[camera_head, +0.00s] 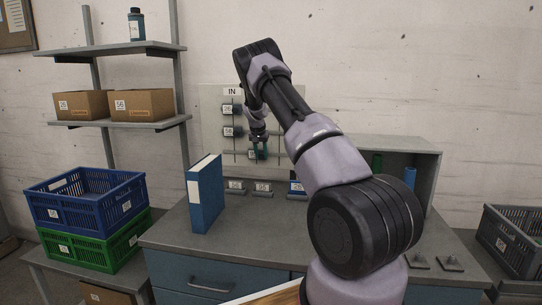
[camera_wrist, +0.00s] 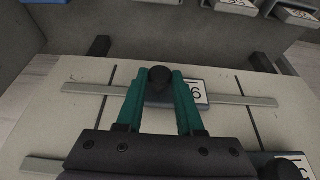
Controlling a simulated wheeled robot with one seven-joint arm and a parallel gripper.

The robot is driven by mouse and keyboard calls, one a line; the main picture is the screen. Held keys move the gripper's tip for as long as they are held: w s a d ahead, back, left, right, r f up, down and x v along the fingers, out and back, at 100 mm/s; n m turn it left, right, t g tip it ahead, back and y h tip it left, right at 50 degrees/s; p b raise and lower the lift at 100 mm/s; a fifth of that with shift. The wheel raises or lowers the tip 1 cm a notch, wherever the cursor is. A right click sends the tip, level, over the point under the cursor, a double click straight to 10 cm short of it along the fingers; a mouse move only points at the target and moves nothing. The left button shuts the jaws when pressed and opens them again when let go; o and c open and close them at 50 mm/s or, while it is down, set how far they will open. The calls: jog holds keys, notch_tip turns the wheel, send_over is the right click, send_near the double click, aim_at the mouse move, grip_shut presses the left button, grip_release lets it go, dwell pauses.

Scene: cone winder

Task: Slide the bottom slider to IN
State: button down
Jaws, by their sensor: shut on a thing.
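A pale panel (camera_head: 212,98) on the back wall carries sliders on horizontal rails, with an IN sign (camera_head: 232,91) at its upper left. The two upper sliders, the top one (camera_head: 228,109) and the middle one (camera_head: 228,132), sit at the left under IN. The bottom slider (camera_head: 251,155) sits right of the IN line; its plate (camera_wrist: 194,92) is partly covered in the wrist view. My gripper (camera_head: 259,153) is at it; in the wrist view, its teal fingers (camera_wrist: 158,80) are shut on the slider's black knob (camera_wrist: 160,74), between the two dark vertical lines.
The bottom rail (camera_wrist: 240,100) runs clear on both sides of the fingers. A blue binder (camera_head: 206,195) stands on the grey bench (camera_head: 225,240), with small labelled blocks (camera_head: 262,189) below the panel. Stacked blue (camera_head: 85,205) and green crates (camera_head: 105,251) stand at the left.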

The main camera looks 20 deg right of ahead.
jog(key=w+a, duration=0.1)
jog(key=a, duration=0.1)
jog(key=w+a, duration=0.3)
jog(key=a, duration=0.1)
jog(key=shift+w+a, duration=0.2)
jog(key=shift+a, duration=0.1)
jog(key=c, duration=0.6)
grip_release()
jog(key=shift+o, duration=0.2)
jog(key=v, duration=1)
jog(key=shift+s+r, duration=0.15)
jog(key=shift+r, duration=0.25)
jog(key=shift+f, duration=0.1)
